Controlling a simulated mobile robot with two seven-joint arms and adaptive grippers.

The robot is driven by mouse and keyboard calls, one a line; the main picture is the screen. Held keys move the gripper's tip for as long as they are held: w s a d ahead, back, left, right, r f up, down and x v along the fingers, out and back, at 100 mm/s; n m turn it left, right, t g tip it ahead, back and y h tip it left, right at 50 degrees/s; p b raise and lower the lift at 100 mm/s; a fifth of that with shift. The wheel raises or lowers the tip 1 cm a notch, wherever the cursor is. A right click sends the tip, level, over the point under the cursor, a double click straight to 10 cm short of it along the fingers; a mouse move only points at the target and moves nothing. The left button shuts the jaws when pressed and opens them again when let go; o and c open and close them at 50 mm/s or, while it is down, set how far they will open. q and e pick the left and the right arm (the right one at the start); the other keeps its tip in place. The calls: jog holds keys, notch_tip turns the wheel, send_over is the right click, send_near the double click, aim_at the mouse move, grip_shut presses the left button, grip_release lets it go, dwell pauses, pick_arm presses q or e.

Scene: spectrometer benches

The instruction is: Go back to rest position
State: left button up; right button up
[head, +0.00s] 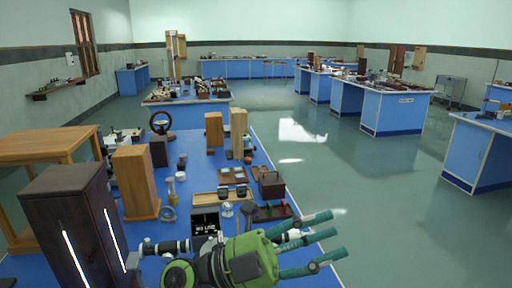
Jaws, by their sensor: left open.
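My left gripper (334,234) has a green body and several teal fingers. It reaches in low over the front of the blue-topped bench, with its fingers pointing right past the bench's right edge. The fingers are spread apart and nothing shows between them. The gripper body and arm hide part of the bench's near end. My right gripper does not show.
The blue bench (309,275) holds a dark cabinet (70,225), a wooden box (136,182), a black sign block (206,221) and small instruments close to my arm. A wooden table (42,146) stands left. Green floor (385,215) lies open to the right, before more benches.

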pick_arm(q)
jog(key=w+a+n+t+y, duration=0.3)
jog(key=w+a+n+t, duration=0.4)
jog(key=n+t, duration=0.7)
jog(key=w+a+f+n+t+y, duration=0.4)
jog(key=a+f+n+t+y, duration=0.25)
jog(key=a+n+y, duration=0.45)
jog(key=s+a+f+n+g+y, duration=0.2)
jog(key=a+f+n+g+y, duration=0.15)
jog(key=f, duration=0.55)
jog(key=s+a+f+n+g+y, duration=0.25)
jog(key=a+f+y, duration=0.2)
jog(key=f, duration=0.35)
jog(key=s+a+f+g, duration=0.3)
jog(key=s+f+g, duration=0.9)
jog(key=s+f, duration=0.7)
jog(key=s+f+g, duration=0.1)
jog(key=s+f, duration=0.2)
jog(key=f, duration=0.9)
jog(key=s+f+g, duration=0.1)
jog(key=s+f, duration=0.2)
jog(key=f, duration=0.8)
jog(key=s+a+f, duration=0.2)
jog(key=s+f, duration=1)
jog(key=s, duration=0.2)
jog(key=shift+a+g, duration=0.25)
jog(key=shift+g, duration=0.1)
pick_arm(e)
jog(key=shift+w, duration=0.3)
